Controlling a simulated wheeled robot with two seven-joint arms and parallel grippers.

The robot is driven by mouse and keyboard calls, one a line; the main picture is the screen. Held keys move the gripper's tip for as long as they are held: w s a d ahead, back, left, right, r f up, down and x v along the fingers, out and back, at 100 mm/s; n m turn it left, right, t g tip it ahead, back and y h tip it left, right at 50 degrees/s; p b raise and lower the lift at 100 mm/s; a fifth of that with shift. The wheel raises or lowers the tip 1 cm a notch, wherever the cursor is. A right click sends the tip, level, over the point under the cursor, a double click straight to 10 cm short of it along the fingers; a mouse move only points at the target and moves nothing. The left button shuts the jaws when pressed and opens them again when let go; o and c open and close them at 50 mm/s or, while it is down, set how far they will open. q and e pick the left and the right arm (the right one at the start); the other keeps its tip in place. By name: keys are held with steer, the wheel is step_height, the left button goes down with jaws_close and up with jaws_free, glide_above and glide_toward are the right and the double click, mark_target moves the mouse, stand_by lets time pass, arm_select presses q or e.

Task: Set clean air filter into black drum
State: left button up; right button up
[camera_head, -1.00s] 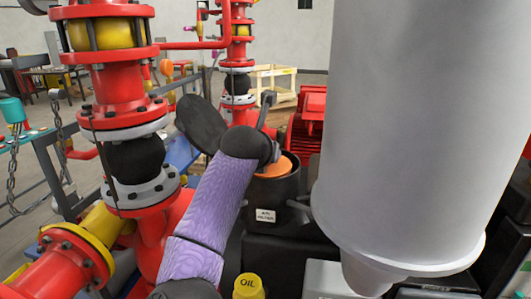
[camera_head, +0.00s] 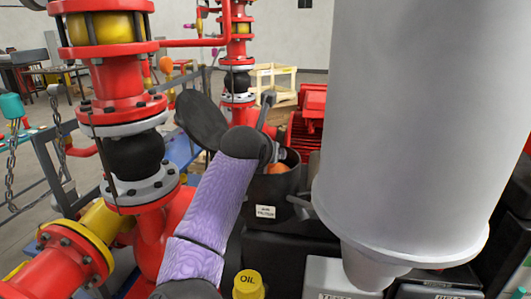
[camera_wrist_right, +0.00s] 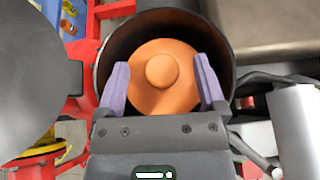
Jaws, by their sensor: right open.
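The black drum (camera_head: 268,190) with a white label stands at the middle of the head view. An orange round air filter (camera_head: 276,170) shows inside it, mostly hidden by the drum wall and my right arm. In the right wrist view the filter (camera_wrist_right: 165,90), with a raised round knob, lies inside the rim of the drum (camera_wrist_right: 225,45). My right gripper (camera_wrist_right: 161,62) is open, its two purple fingers on either side of the filter's top. I cannot tell whether the fingers touch it or how deep the filter sits. My left gripper is not in view.
A large grey cylinder (camera_head: 405,130) fills the right of the head view. Red piping (camera_head: 120,80) with flanges stands at left. A yellow oil cap (camera_head: 248,285) is in front of the drum. A wooden crate (camera_head: 275,82) stands behind on the floor.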

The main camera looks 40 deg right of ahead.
steer(key=shift+r, duration=0.3)
steer(key=b+v, duration=0.4)
steer(key=v, duration=0.8)
steer(key=shift+r, duration=0.35)
